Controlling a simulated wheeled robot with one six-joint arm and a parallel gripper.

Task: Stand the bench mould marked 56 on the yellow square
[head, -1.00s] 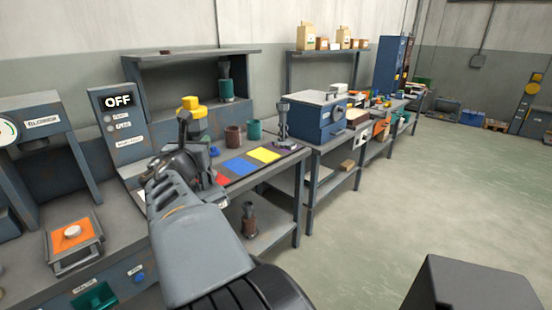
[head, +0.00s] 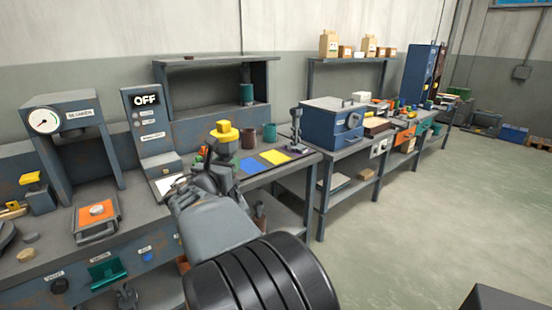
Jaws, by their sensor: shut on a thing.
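My gripper (head: 213,160) is out over the bench and shut on a yellow-topped piece (head: 226,133), which sticks up past the jaws. Its lower part is mostly hidden by my gripper. No 56 is readable on it, so I cannot tell whether it is the mould named. The yellow square (head: 275,157) lies flat on the bench, to the right of my gripper, with nothing standing on it. A blue square (head: 241,166) lies to its left.
A brown cup (head: 248,138) and a teal cup (head: 270,132) stand behind the squares. A grey upright piece (head: 296,127) stands right of the yellow square. The OFF panel (head: 147,98) stands to the left. A blue box (head: 331,124) is farther right.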

